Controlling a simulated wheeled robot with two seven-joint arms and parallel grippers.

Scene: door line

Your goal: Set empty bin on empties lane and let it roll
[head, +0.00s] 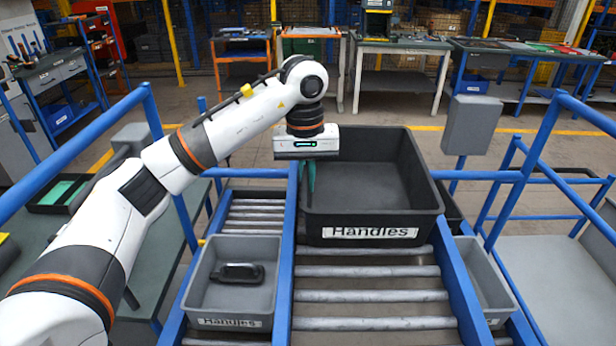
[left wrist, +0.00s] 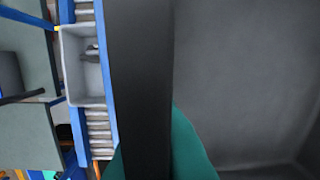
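The large dark bin (head: 375,195), labelled "Handles" on its front, is level over the wide middle roller lane (head: 370,295). Its inside looks empty. I cannot tell whether its bottom rests on the rollers or hangs just above them. My left gripper (head: 309,185) points down at the bin's left wall. In the left wrist view the dark bin wall (left wrist: 140,80) runs between the two teal fingers, one on each side and close against it, so the gripper looks shut on the wall. My right gripper is not in view.
A grey bin (head: 208,286) holding a black handle sits on the narrow left lane. Another grey bin (head: 484,282) is right of the middle lane. Blue rails (head: 455,280) border the lanes. The rollers in front of the dark bin are clear.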

